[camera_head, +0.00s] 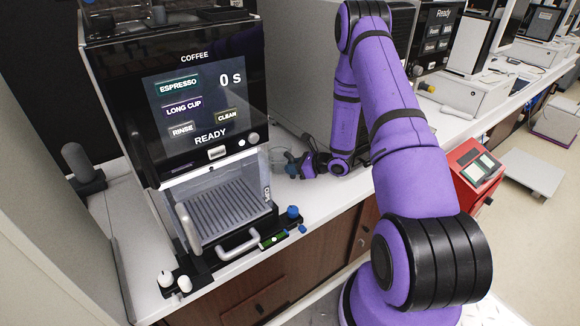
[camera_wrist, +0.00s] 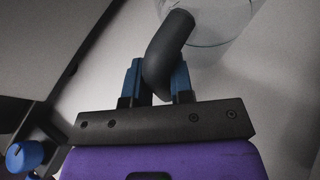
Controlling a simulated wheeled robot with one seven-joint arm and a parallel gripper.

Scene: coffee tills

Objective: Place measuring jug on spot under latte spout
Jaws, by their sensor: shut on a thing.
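The measuring jug is clear glass with a thick dark curved handle. In the wrist view its handle (camera_wrist: 172,45) runs between my gripper's two blue fingers (camera_wrist: 159,68), which are shut on it. The jug's clear round body (camera_wrist: 215,22) is cut off at the top edge. In the head view my gripper (camera_head: 292,164) is low over the counter, just right of the coffee machine (camera_head: 205,70); the jug is hardly visible there. The machine's screen reads READY. I cannot make out the latte spout or the spot under it.
A slatted drip tray (camera_head: 225,208) sits behind a clear panel in the machine's front. A blue knob (camera_head: 292,212) stands at its right front corner and also shows in the wrist view (camera_wrist: 24,155). A red card terminal (camera_head: 474,168) is on the right. White counter (camera_head: 310,190) is bare around my gripper.

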